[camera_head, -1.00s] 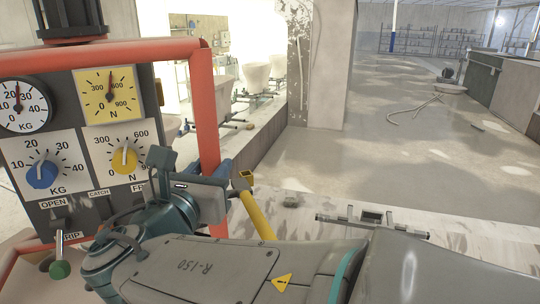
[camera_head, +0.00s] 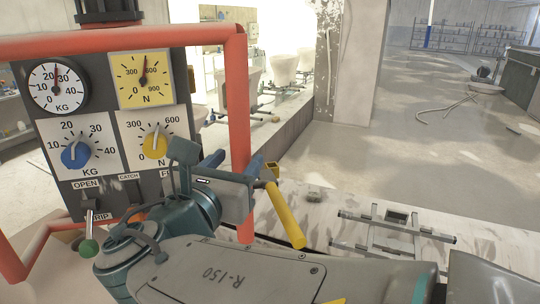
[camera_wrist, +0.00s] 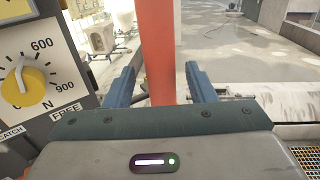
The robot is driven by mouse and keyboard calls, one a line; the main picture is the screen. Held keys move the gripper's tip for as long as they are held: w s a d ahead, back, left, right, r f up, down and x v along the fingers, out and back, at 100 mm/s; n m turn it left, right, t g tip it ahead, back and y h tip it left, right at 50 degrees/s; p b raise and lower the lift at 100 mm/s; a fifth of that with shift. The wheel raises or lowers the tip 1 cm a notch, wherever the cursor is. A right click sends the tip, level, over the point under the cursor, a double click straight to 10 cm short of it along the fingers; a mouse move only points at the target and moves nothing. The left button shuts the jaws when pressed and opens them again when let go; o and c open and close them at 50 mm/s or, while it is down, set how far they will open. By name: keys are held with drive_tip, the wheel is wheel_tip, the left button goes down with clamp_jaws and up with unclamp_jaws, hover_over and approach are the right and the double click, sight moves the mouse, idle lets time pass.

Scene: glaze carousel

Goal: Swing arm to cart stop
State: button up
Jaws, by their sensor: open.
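A red tubular frame (camera_head: 238,90) carries the gauge panel on the left. Its upright post (camera_wrist: 157,55) runs down the middle of the wrist view. My gripper (camera_wrist: 160,87) is open, with one blue finger on each side of the post in the picture. I cannot tell whether either finger touches the post. In the head view, my gripper (camera_head: 236,172) is at the post, and its fingers are partly hidden. A yellow bar (camera_head: 285,215) slants down just right of the gripper. I cannot identify a cart stop with certainty.
A grey metal frame (camera_head: 395,228) lies right of the yellow bar. Open floor (camera_head: 400,160) extends beyond, with a hose (camera_head: 447,108).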

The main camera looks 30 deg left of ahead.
drive_tip(key=s+d+b, duration=0.2)
drive_tip(key=s, duration=0.9)
drive_tip(key=shift+w, duration=0.1)
drive_tip(key=w+d+f+m+g+h, duration=0.4)
drive_tip(key=w+d+f+m, duration=0.25)
drive_tip(key=d, duration=0.35)
drive_tip(key=w+d+f+m+g+h, duration=0.35)
drive_tip(key=w+d+f+m, duration=0.35)
drive_tip(key=d, duration=0.3)
drive_tip(key=s+d+f+m+g+y, duration=0.1)
drive_tip(key=d+f+m+g+y, duration=0.1)
drive_tip(key=d+f+m, duration=0.4)
drive_tip(key=s+d+f+m+g+y, duration=0.2)
drive_tip(key=d+f+m+g, duration=0.3)
drive_tip(key=d+m, duration=0.7)
drive_tip(key=f+m, duration=0.1)
drive_tip(key=m, duration=0.5)
drive_tip(key=shift+s+d+f, duration=0.25)
drive_tip(key=shift+d+f, duration=0.05)
drive_tip(key=shift+f, duration=0.1)
